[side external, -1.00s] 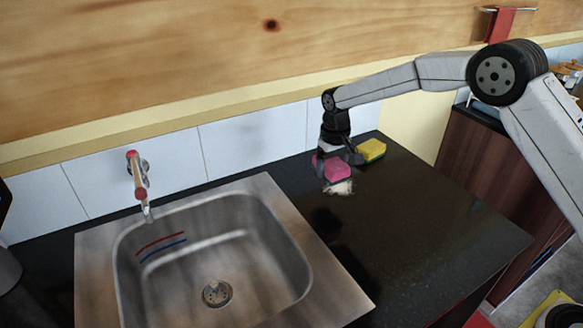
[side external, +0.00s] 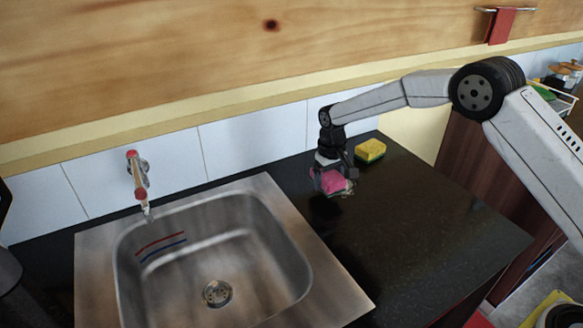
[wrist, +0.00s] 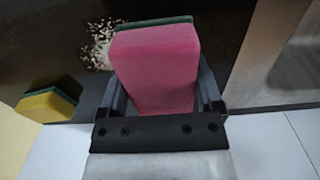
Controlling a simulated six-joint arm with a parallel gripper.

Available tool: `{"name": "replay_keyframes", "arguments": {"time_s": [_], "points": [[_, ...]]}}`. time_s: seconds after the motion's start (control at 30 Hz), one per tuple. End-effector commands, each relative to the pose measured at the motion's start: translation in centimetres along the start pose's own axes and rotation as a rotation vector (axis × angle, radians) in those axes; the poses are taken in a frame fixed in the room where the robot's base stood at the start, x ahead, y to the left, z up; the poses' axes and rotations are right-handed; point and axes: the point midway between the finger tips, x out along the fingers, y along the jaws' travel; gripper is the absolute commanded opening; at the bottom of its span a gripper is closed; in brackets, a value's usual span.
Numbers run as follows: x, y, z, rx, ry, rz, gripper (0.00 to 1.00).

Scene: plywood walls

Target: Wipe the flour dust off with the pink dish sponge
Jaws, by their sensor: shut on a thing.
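The pink dish sponge (side external: 334,181) is held between the fingers of my gripper (side external: 332,184), low over the dark counter right of the sink. It also shows in the wrist view (wrist: 156,68), between both fingers, with a dark green layer on its far edge. The flour dust (wrist: 101,42) is a white speckled patch on the counter, at the sponge's upper left in the wrist view and partly hidden by it. In the side view, a little white shows by the sponge. I cannot tell whether the sponge touches the counter.
A yellow and green sponge (side external: 370,150) lies on the counter (side external: 420,220) near the tiled wall, behind and right of my gripper. The steel sink (side external: 290,215) with a faucet (side external: 138,180) is at the left. The counter's front right is clear.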

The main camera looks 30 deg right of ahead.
Motion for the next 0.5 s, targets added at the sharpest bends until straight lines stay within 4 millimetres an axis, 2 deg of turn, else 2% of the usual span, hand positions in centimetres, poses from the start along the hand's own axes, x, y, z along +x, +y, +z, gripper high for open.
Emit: {"name": "replay_keyframes", "arguments": {"time_s": [0.27,0.33,0.5], "points": [[2.6,0.0,0.0,0.000,-0.001,0.000,0.09],[3.8,0.0,0.0,0.000,-0.002,0.000,0.09],[3.7,1.7,-0.1,0.002,0.001,0.000,0.09]]}}
